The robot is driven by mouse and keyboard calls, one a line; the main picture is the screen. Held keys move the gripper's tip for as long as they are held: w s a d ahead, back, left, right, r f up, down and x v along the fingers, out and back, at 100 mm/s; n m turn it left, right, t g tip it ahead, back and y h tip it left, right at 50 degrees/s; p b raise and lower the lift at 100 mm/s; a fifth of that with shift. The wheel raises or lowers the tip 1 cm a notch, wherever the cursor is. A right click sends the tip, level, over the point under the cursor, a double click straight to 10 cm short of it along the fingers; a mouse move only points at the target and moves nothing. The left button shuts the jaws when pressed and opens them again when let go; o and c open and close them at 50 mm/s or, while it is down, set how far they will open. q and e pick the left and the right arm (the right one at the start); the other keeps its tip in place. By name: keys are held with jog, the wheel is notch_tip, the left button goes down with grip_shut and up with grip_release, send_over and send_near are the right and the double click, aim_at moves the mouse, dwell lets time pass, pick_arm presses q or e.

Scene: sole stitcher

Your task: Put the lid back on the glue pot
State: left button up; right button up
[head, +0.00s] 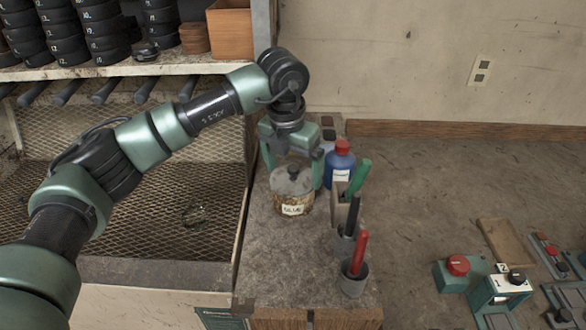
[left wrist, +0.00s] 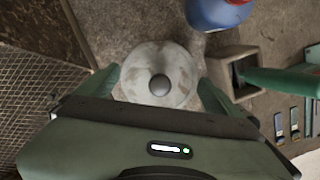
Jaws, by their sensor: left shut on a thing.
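The glue pot (head: 294,205) is a squat jar with a "GLUE" label, standing upright on the bench just right of the mesh-lined bay. Its grey round lid (head: 291,181) has a dark knob in the middle, and in the left wrist view the lid (left wrist: 150,62) fills the space between the fingers. My left gripper (head: 293,174) points down over the pot and is shut on the lid, one finger at each side. The lid is level at the pot's mouth; I cannot tell whether it rests on the rim or hangs slightly above. My right gripper is not in view.
A blue bottle with a red cap (head: 340,165) stands close behind right of the pot. Holders with a green-handled tool (head: 359,177), a black-handled tool (head: 352,213) and a red-handled tool (head: 359,252) stand to the right.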

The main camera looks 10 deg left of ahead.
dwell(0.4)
pick_arm(q)
jog(key=o, duration=1)
jog(key=shift+c, duration=0.2)
jog(key=shift+r+p, duration=1.8)
jog(key=shift+r, duration=1.7)
grip_shut()
